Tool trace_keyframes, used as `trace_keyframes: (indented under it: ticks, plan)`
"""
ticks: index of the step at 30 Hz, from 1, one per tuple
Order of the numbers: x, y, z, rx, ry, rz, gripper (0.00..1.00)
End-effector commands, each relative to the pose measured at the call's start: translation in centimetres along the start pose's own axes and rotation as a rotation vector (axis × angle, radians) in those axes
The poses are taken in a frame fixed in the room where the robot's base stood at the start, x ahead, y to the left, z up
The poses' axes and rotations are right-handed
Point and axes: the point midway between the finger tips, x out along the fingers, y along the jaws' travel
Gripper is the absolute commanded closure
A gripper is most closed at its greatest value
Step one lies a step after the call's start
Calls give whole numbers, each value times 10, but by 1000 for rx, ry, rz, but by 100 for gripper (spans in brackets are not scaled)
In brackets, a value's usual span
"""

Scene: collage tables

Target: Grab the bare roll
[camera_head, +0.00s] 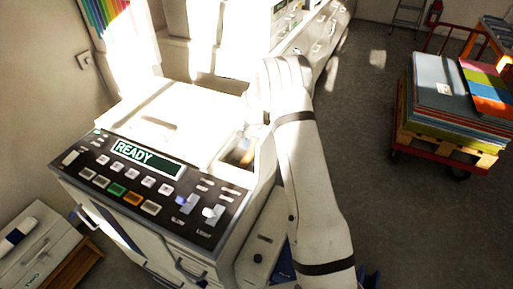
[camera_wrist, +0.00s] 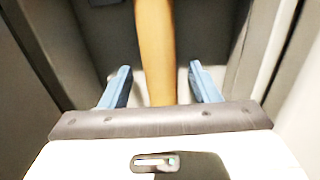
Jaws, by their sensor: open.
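A smooth tan-brown roll (camera_wrist: 156,45) stretches lengthwise down the middle of the wrist view, from the top edge to my gripper's dark palm bar. My gripper (camera_wrist: 158,70) is open, with one blue finger on each side of the roll and a visible gap on both sides. The near end of the roll is hidden behind the palm bar. In the head view my white arm bends over the right side of the machine, and my fingers are hidden there. A small tan-orange patch (camera_head: 243,152) shows in the machine's opening; I cannot tell if it is the same roll.
Pale walls (camera_wrist: 275,60) flank the roll in the recess. The machine has a control panel (camera_head: 150,180) reading READY. A red cart (camera_head: 440,157) with stacked boards stands at the right, and a white drawer box (camera_head: 40,245) at lower left. Grey floor is clear between machine and cart.

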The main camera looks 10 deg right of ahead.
Motion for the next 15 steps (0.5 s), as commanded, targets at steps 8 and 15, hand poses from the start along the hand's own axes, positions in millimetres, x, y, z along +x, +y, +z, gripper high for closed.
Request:
trace_keyframes:
  ticks: [8, 15]
  plan:
    - [0, 0, 0, -1, 0, 0, 54]
    - [0, -1, 1, -1, 0, 0, 74]
